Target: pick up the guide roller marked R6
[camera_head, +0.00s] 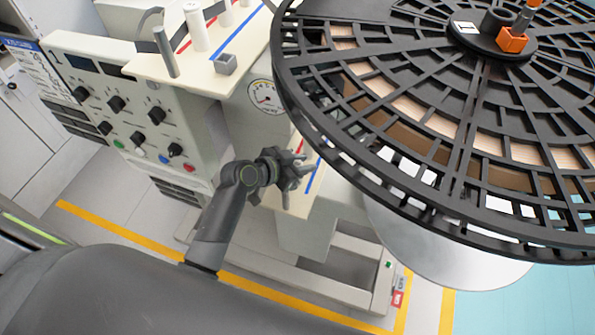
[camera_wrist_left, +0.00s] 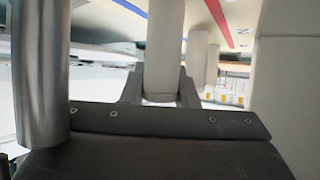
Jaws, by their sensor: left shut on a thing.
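My left gripper (camera_head: 292,172) is at the middle of the head view, beside the cream machine deck with red and blue lines and partly near the big black reel's edge. In the left wrist view its two dark fingers (camera_wrist_left: 160,92) are closed on a pale upright guide roller (camera_wrist_left: 164,45), one finger on each side. I cannot read a mark on this roller, and I cannot make it out in the head view. My right gripper is not in view.
A large black spoked reel (camera_head: 395,160) fills the upper right. A white roller (camera_head: 195,27) and a grey post (camera_head: 165,52) stand on the deck. A control panel (camera_head: 125,108) is at left. A metal cylinder (camera_wrist_left: 40,70) stands close at left in the wrist view.

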